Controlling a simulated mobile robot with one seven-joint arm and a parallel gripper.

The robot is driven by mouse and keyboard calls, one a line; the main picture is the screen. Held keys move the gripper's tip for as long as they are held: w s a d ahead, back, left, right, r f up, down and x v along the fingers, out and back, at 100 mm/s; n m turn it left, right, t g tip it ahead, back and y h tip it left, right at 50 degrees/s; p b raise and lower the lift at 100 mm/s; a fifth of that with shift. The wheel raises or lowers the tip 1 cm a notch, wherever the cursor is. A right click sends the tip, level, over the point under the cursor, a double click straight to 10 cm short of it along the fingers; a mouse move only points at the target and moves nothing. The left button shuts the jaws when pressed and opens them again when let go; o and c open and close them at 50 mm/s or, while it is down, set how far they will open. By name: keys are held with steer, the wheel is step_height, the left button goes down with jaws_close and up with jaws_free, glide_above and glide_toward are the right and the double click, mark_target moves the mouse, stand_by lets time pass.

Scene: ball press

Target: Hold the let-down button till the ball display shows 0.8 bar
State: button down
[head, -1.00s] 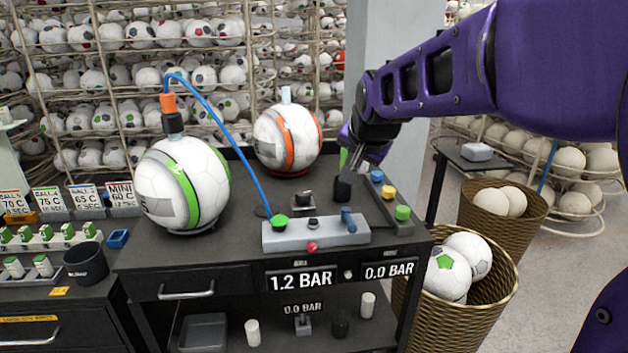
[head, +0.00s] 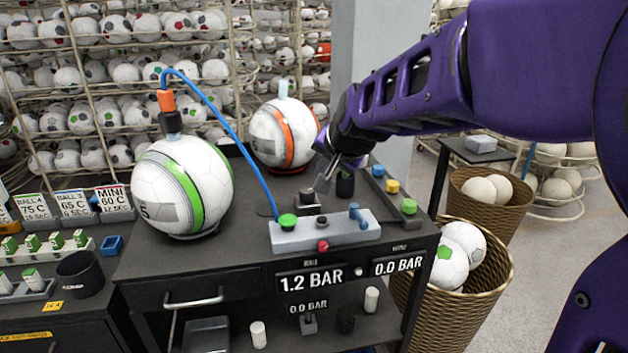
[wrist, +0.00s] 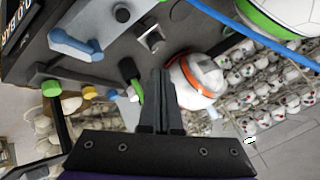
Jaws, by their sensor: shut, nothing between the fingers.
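The ball display (head: 311,278) on the cart's front reads 1.2 BAR. Above it is a grey control box (head: 340,233) with a green button (head: 287,220), a red button (head: 323,246) and a blue lever (head: 357,216); no label tells me which is the let-down button. A blue hose (head: 232,137) runs from near the green button to the fitting on the green-striped ball (head: 182,188). My gripper (head: 324,182) is shut and empty, above the cart top behind the box, apart from the buttons. In the wrist view its fingers (wrist: 161,78) are together.
A black block with a knob (head: 309,200) and a black cylinder (head: 345,185) stand close to my gripper. An orange-striped ball (head: 284,135) sits behind. Blue, yellow and green buttons (head: 392,187) line the right edge. A second display (head: 397,265) reads 0.0 BAR.

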mark_target(323, 225)
steer(key=shift+f, duration=0.1)
step_height(323, 225, down, 9)
steer(key=b, duration=0.7)
steer(key=shift+r, duration=0.2)
steer(key=shift+b, duration=0.3)
stand_by(1.3)
steer(key=shift+f+b, duration=0.4)
steer(key=shift+f, duration=0.05)
steer(key=shift+f+b, duration=0.4)
steer(key=shift+f, duration=0.1)
stand_by(4.0)
